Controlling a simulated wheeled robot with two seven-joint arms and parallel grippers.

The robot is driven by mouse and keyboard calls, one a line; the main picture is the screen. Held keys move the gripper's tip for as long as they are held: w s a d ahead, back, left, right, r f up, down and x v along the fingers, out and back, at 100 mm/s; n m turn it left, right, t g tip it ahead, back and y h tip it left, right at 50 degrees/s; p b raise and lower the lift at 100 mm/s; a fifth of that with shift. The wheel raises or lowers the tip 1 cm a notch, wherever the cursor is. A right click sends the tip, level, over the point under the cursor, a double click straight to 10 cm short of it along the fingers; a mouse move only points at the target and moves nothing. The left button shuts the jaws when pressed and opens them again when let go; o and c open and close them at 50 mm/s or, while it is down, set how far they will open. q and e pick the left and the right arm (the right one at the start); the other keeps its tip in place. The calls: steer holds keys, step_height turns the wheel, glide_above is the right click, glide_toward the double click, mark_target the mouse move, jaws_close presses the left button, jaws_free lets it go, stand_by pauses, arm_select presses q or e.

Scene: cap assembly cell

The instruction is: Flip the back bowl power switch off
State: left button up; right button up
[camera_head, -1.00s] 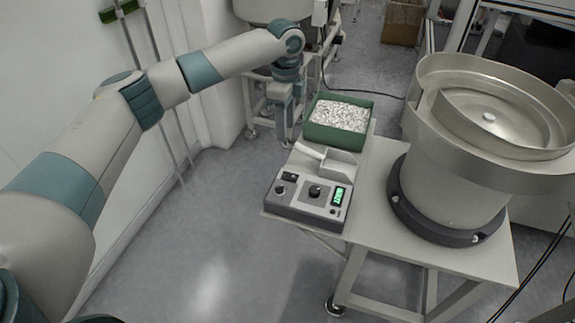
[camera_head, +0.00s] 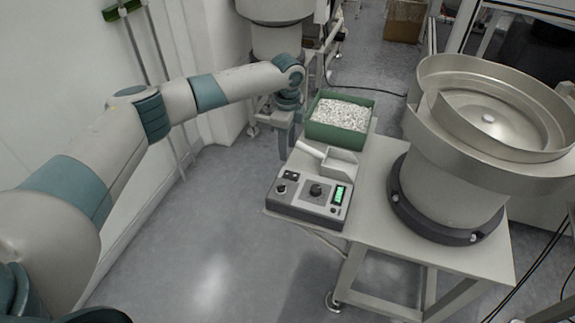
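A back bowl feeder (camera_head: 273,9) stands at the top of the view, cut off by the frame edge. My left arm partly covers its stand, and I see no power switch on it. A large metal bowl feeder (camera_head: 455,195) stands on the near table. A grey control box (camera_head: 308,220) with knobs, a small black switch (camera_head: 291,175) and a lit green display sits at that table's left edge. My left gripper (camera_head: 285,150) points down, left of the green bin and beyond the control box; whether its fingers are apart is unclear. My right gripper is not in view.
A green bin (camera_head: 335,136) of small pale parts and a white scoop (camera_head: 338,162) are on the near table (camera_head: 385,235). A white wall (camera_head: 50,100) is on the left. The floor between wall and table is clear. A cardboard box (camera_head: 403,20) stands far back.

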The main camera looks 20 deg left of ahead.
mark_target(287, 174)
arm_select(q)
step_height(287, 174, down, 8)
steer(key=shift+f+p, duration=0.15)
steer(key=shift+p, duration=0.7)
steer(key=shift+f, duration=0.75)
